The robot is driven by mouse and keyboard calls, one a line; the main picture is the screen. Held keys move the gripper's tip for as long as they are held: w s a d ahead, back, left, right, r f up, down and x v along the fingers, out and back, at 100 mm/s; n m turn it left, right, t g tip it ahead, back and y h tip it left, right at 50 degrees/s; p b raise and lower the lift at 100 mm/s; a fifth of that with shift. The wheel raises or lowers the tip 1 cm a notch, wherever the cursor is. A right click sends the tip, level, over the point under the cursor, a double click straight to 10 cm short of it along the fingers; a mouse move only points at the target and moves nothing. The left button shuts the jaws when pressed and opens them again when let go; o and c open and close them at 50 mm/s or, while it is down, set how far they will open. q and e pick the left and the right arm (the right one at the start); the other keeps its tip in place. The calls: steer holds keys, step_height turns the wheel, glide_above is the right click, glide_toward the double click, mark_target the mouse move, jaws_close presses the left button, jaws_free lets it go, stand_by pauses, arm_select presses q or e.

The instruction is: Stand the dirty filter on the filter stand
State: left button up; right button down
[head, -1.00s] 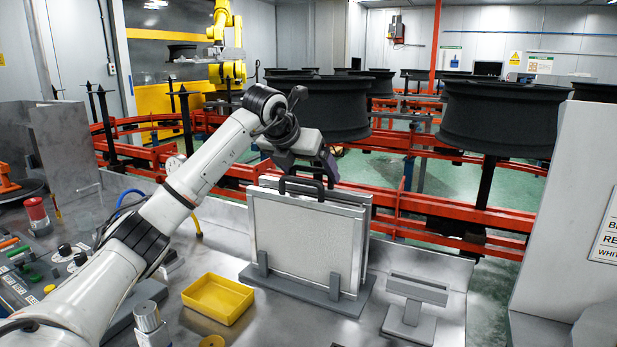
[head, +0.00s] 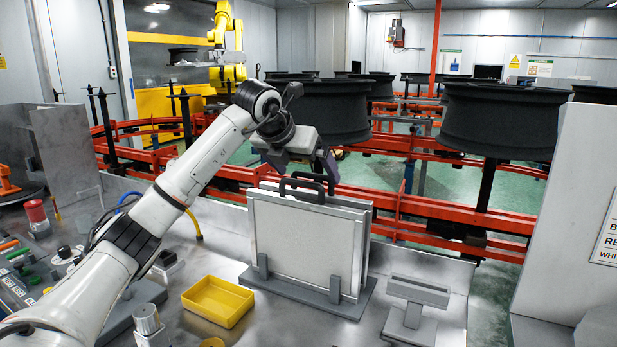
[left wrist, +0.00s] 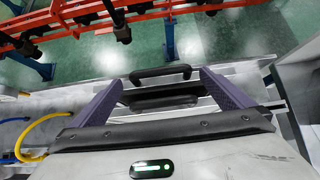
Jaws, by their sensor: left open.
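Two framed flat filters stand upright, one behind the other, in a grey slotted rack (head: 300,293). The front filter (head: 305,240) has a pale grey face and a black handle on top (head: 301,189). The rear filter (head: 368,225) is mostly hidden, and its handle (head: 312,177) shows behind. I cannot tell which is the dirty one. My left gripper (head: 325,168) is open and empty, just above the handles. In the left wrist view both handles, far (left wrist: 160,75) and near (left wrist: 165,100), lie between its purple fingers (left wrist: 161,80). My right gripper is not in view.
A small grey T-shaped stand (head: 415,292) is empty, right of the rack. A yellow tray (head: 218,300) sits left of it on the metal bench. Red conveyor rails (head: 450,212) with black wheels (head: 500,120) run behind. A white panel (head: 565,190) borders the right.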

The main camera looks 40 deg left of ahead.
arm_select(q)
steer(key=v, duration=0.9)
